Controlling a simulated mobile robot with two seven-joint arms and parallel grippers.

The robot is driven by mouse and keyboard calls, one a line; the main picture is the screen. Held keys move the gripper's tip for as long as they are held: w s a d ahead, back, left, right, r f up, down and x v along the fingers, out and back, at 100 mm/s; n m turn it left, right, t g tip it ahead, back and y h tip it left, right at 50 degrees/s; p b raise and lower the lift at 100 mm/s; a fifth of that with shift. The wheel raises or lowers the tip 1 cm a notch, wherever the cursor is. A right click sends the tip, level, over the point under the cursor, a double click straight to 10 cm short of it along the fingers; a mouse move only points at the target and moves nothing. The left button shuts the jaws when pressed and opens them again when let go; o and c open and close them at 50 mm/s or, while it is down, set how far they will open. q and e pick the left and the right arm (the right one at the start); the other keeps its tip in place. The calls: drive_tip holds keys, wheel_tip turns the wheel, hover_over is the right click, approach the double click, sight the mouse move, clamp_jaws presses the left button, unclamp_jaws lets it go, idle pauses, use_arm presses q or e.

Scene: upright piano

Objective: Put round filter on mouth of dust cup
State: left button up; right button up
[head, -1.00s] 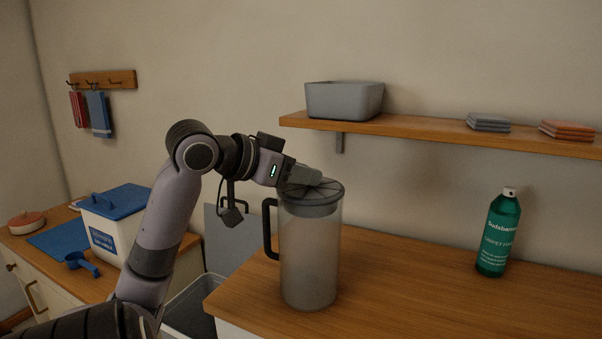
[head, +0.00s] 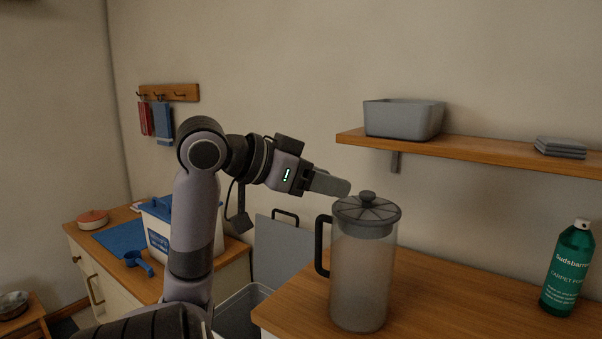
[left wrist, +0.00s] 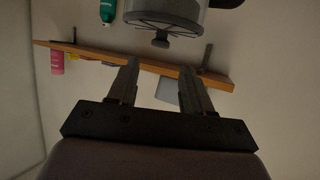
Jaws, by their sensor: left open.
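The round filter (head: 367,208) is a dark grey ribbed disc with a small knob on top. It sits level on the mouth of the dust cup (head: 359,280), a clear, cloudy cylinder with a black handle on its left, upright on the wooden counter. My left gripper (head: 343,187) is open and empty, just left of the filter's knob and apart from it. In the left wrist view the open fingers (left wrist: 158,85) have a gap between them, with the filter (left wrist: 162,22) and its knob beyond their tips. My right gripper is not in view.
A wooden shelf (head: 480,150) on the wall holds a grey bin (head: 403,119) and grey folded cloths (head: 560,147). A white box with a blue lid (head: 160,228) is at the left.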

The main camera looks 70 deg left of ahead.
use_arm(q)
drive_tip(key=v, duration=0.4)
drive_tip(key=shift+s, duration=0.3)
idle(0.4)
